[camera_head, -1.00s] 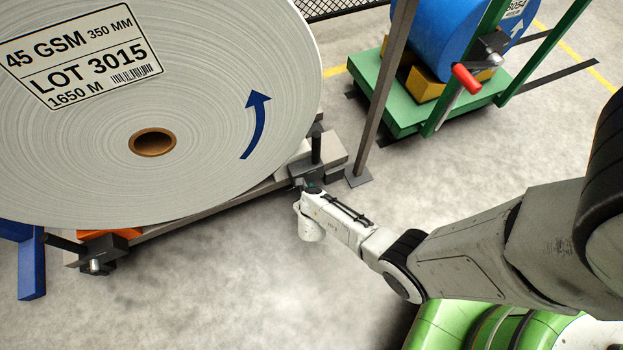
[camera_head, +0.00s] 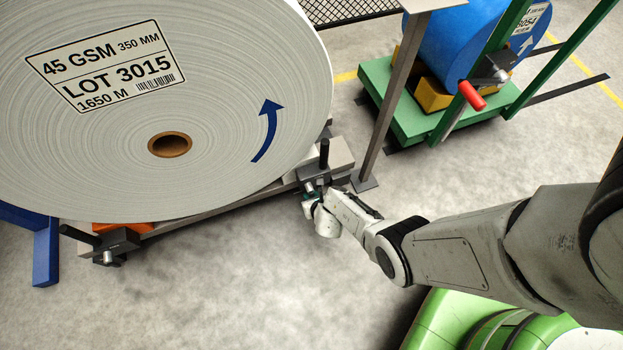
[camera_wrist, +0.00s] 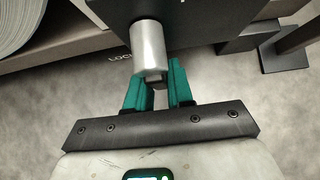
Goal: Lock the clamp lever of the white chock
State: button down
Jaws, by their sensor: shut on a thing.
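The white chock (camera_head: 343,153) is a pale block at the right end of the rail, under the right side of the big white roll (camera_head: 215,75). A dark clamp with a black lever (camera_head: 324,153) stands at its front. The lever is upright in the head view. My gripper (camera_head: 309,192) is at the front of this clamp. In the wrist view, its teal fingers (camera_wrist: 158,88) are shut on the clamp's silver stub (camera_wrist: 149,48), which sticks out from a dark plate (camera_wrist: 205,25). The fingertips are partly hidden behind the stub. Part of a "LOC" marking shows beside it.
An orange chock (camera_head: 122,229) with its lever (camera_head: 80,236) pointing left is at the rail's left end. A brown post (camera_head: 388,110) stands just right of the white chock. A green cart (camera_head: 405,122) with a blue roll is beyond. Floor in front is clear.

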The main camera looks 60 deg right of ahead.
jog(key=c, duration=1.1)
grip_release()
jog(key=shift+p+v, duration=3.75)
jog(key=shift+v, duration=1.65)
